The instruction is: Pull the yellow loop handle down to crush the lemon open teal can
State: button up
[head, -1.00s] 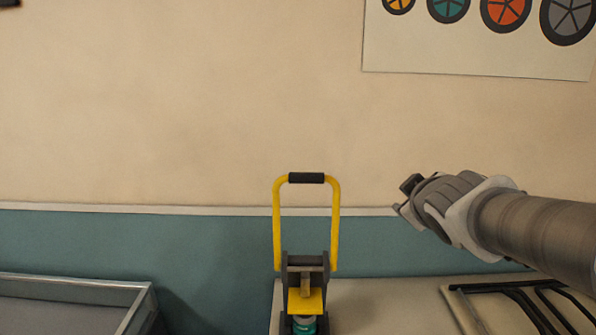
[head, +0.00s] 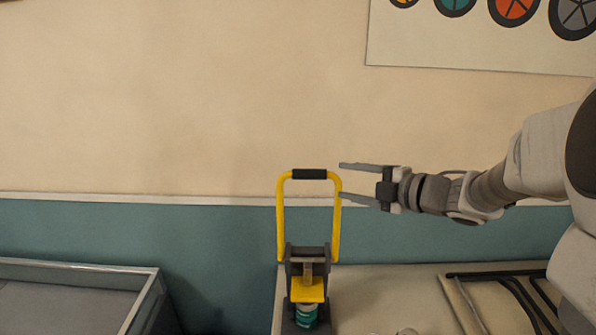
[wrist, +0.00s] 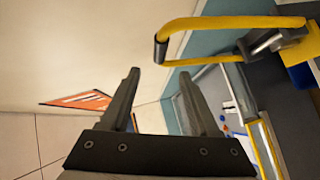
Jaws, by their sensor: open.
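The yellow loop handle (head: 282,215) with its black grip (head: 309,174) stands upright on the can crusher in the head view. The teal can (head: 306,314) sits low in the crusher, under its yellow block (head: 308,290); its lower part is cut off by the picture edge. My gripper (head: 350,181) is open and empty, pointing left, with its fingertips close to the upper right side of the loop. I cannot tell whether they touch it. In the wrist view the loop handle (wrist: 235,21) lies above and right of the open fingers, with nothing between them.
A light bench top (head: 385,295) carries the crusher, with a black rack (head: 500,275) at its right. A grey-rimmed open bin (head: 80,268) stands at the lower left. A wall with a wheel poster (head: 480,45) is behind. The space left of the handle is clear.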

aim_at(297, 173)
jog(key=p+x, duration=0.1)
jog(key=x, duration=1.5)
jog(key=shift+s, duration=0.1)
grip_shut()
jog(key=shift+f, duration=0.1)
dwell(0.6)
